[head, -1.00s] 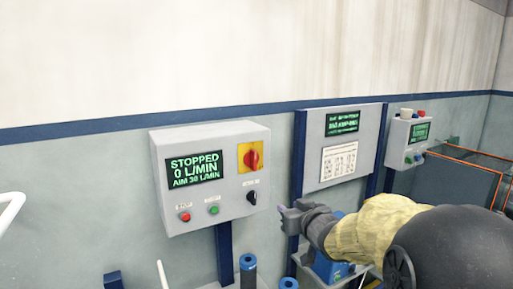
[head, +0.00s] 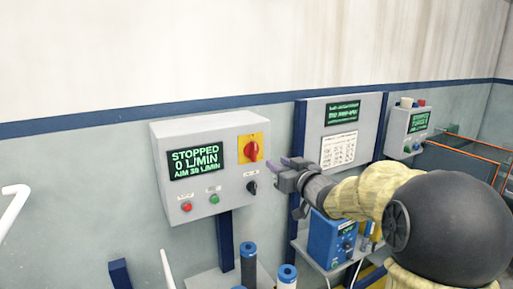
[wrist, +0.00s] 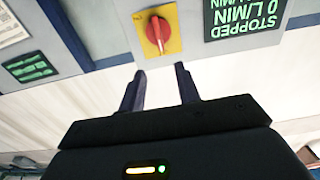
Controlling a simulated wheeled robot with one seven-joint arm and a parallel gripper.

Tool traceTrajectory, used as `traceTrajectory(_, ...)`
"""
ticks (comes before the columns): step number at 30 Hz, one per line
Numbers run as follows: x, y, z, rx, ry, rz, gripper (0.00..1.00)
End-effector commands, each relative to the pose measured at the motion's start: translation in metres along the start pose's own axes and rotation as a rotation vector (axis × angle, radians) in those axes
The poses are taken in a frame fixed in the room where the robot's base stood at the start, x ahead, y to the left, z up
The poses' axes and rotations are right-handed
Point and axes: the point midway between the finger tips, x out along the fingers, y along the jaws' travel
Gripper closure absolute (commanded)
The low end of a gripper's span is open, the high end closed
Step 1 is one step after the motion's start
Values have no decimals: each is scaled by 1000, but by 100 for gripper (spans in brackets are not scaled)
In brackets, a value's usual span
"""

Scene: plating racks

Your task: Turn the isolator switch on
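The isolator switch (head: 252,151) is a red rotary handle on a yellow plate, at the upper right of a grey control box (head: 210,128). Its handle stands close to upright. In the wrist view the picture is upside down, and the switch (wrist: 158,31) shows beyond the fingertips. My gripper (head: 290,164) is to the right of the box, apart from the switch. In the wrist view its two dark fingers (wrist: 160,84) are spread, with nothing between them.
The box's display (head: 196,162) reads STOPPED, 0 L/MIN, AIM 30 L/MIN. Below are a red button (head: 186,207), a green button (head: 214,199) and a black knob (head: 252,188). A blue device (head: 332,240) stands below my arm. A board (head: 345,110) is behind it.

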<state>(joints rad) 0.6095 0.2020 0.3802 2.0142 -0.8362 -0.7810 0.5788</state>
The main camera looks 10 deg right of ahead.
Motion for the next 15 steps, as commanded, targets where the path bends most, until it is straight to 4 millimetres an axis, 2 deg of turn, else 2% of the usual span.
traceTrajectory(3, 21, -1, -1, 4, -1, -2, 67)
traceTrajectory(15, 86, -1, -2, 4, -1, -1, 67)
